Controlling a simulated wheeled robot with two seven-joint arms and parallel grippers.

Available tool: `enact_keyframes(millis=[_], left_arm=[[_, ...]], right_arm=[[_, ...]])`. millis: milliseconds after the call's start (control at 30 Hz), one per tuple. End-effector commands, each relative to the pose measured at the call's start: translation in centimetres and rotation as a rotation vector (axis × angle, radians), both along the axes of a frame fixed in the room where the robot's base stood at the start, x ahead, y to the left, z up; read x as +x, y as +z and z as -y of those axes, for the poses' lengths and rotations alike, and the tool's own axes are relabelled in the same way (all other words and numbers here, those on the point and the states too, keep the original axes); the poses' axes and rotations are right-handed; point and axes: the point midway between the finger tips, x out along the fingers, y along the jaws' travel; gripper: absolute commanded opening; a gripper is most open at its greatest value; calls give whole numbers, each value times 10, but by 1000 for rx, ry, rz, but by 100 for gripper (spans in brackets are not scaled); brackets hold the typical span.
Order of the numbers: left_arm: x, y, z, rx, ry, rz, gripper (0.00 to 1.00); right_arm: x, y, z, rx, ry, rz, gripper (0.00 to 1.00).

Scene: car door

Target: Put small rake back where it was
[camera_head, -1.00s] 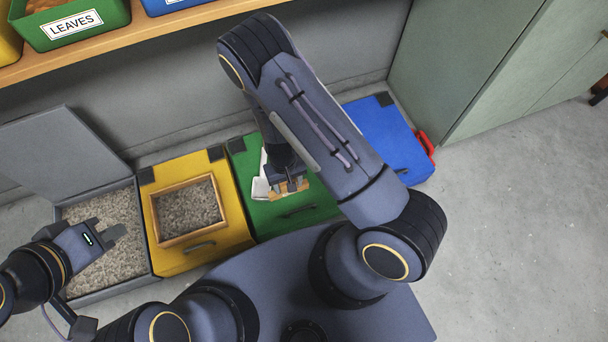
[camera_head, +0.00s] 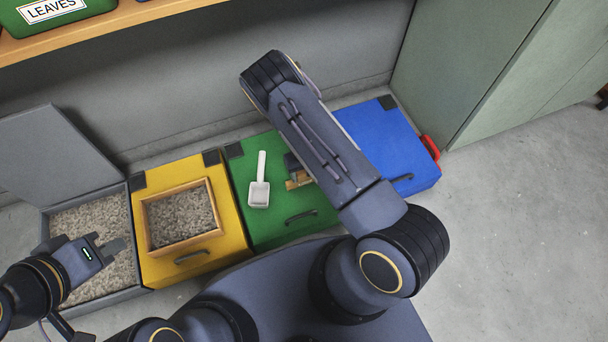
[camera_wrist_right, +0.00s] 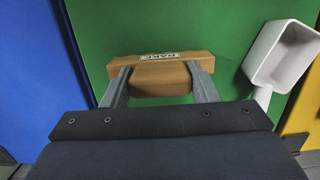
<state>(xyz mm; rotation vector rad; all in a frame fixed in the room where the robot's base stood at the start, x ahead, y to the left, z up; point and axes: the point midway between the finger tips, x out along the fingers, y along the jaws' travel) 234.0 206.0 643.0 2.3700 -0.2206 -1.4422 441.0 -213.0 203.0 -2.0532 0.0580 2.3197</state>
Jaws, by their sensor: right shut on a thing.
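The small rake is a brown wooden piece (camera_wrist_right: 150,70) with a label reading RAKE, seen in the right wrist view. My right gripper (camera_wrist_right: 162,80) is shut on it, one grey finger on each side of its middle block. In the head view the small rake (camera_head: 299,180) shows above the green box's lid (camera_head: 262,226), partly hidden by my right arm. I cannot tell whether it touches the lid. My left gripper (camera_head: 108,244) is open and empty over the grey box of gravel (camera_head: 92,222) at the left.
A white scoop (camera_head: 259,193) lies on the green lid, left of the small rake. A yellow box (camera_head: 152,215) with a wooden-framed gravel tray (camera_head: 214,189) stands to the left. A shelf (camera_head: 100,33) runs above.

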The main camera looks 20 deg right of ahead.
Motion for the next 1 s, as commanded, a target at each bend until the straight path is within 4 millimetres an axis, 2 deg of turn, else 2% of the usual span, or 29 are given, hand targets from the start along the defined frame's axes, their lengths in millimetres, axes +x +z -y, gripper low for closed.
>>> enact_keyframes(millis=[33,367,400,567,833,1000], left_arm=[[0,-4,0,0,0,0,0],[0,-6,0,0,0,0,0],[0,-5,0,0,0,0,0],[0,-4,0,0,0,0,0],[0,-3,0,0,0,0,0],[0,7,0,0,0,0,0]], right_arm=[[1,-5,0,-1,0,1,30],[1,-7,0,0,0,2,30],[1,-6,0,0,0,2,57],[0,-6,0,0,0,2,76],[0,-4,0,0,0,2,76],[3,14,0,1,-1,4,76]])
